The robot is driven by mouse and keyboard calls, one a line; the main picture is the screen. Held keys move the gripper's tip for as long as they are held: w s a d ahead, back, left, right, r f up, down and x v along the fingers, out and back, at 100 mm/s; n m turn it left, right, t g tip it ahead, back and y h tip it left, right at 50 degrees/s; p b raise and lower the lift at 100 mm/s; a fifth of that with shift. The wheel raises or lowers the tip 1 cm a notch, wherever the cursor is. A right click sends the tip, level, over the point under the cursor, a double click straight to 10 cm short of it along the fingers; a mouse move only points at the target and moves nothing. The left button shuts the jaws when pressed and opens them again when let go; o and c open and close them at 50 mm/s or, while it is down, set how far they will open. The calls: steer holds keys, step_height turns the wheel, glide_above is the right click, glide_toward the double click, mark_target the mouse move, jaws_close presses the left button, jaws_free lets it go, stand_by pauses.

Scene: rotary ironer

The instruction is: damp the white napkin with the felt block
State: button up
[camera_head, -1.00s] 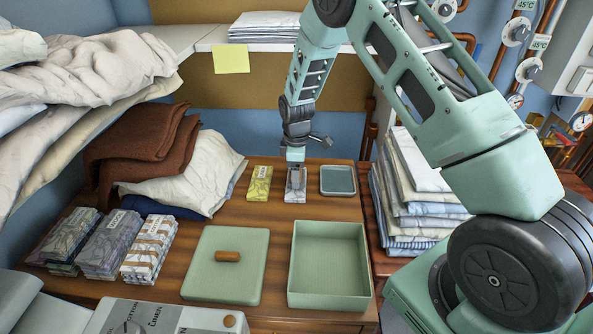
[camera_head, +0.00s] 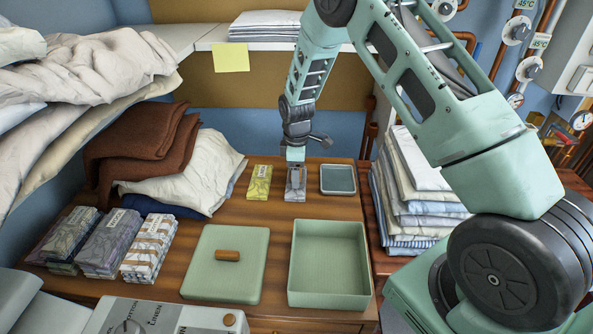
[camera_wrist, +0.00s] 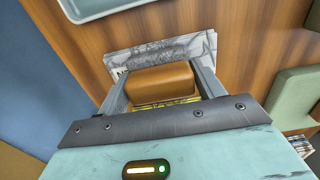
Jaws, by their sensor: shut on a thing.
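My gripper (camera_head: 295,165) points down, shut on a smooth orange-brown block (camera_wrist: 162,80), whose sides lie between the two fingers in the wrist view. I take it for the felt block; any felt underside is hidden. Directly below is a folded white napkin with a grey pattern (camera_head: 297,191), which also shows behind the block in the wrist view (camera_wrist: 190,47). I cannot tell whether the block touches it. A yellow patterned napkin (camera_head: 259,182) lies just to the left. A shallow grey-blue tray (camera_head: 338,193) lies just to the right.
An open green box (camera_head: 330,298) stands in front, with its green lid (camera_head: 222,285) and brown knob to the left. Several stacked napkin bundles (camera_head: 108,240) lie at the left. Folded linen (camera_head: 418,180) is piled at the right. Bare wood shows between the napkins and the box.

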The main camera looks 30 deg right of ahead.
stand_by(0.3)
steer(key=shift+r+p, duration=2.4)
steer(key=shift+r, duration=1.1)
